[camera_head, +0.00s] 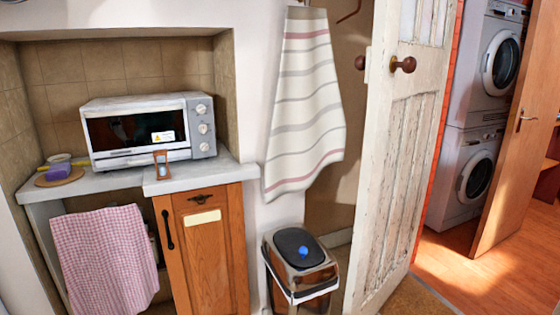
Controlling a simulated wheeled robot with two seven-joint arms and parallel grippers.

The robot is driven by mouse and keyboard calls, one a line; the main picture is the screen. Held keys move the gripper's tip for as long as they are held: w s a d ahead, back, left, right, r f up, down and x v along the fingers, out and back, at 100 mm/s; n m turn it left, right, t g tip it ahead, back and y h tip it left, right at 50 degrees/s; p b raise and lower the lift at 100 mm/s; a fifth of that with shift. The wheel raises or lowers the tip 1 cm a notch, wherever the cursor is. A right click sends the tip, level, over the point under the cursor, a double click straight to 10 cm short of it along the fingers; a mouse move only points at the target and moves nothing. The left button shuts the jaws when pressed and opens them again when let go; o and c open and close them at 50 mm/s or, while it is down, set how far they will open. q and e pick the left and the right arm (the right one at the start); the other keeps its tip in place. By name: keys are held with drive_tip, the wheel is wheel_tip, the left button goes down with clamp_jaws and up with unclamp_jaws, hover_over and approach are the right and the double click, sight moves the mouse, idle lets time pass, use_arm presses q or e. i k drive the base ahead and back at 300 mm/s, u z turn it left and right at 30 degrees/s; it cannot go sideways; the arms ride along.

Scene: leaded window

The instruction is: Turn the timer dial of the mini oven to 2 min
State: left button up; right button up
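The mini oven (147,130) is a white box with a dark glass door. It stands on the grey counter in the tiled alcove at the left. Its control panel at the right end carries three round dials in a column: a top dial (201,109), a middle dial (203,128) and a bottom dial (204,147). The markings are too small to read, so I cannot tell which is the timer dial or where any points. Neither of my grippers is in view.
A small orange-framed hourglass (161,164) stands in front of the oven on the counter (205,172). A purple sponge (58,172) lies on a board at the left. Below are a wooden cabinet (205,260) and a checked towel (105,255). A bin (300,265) stands right of the cabinet.

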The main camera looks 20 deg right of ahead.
sight(204, 146)
drive_tip(key=z, duration=0.6)
drive_tip(key=k, duration=0.2)
drive_tip(key=u, duration=1.5)
drive_tip(key=i, duration=1.8)
drive_tip(key=z, duration=0.95)
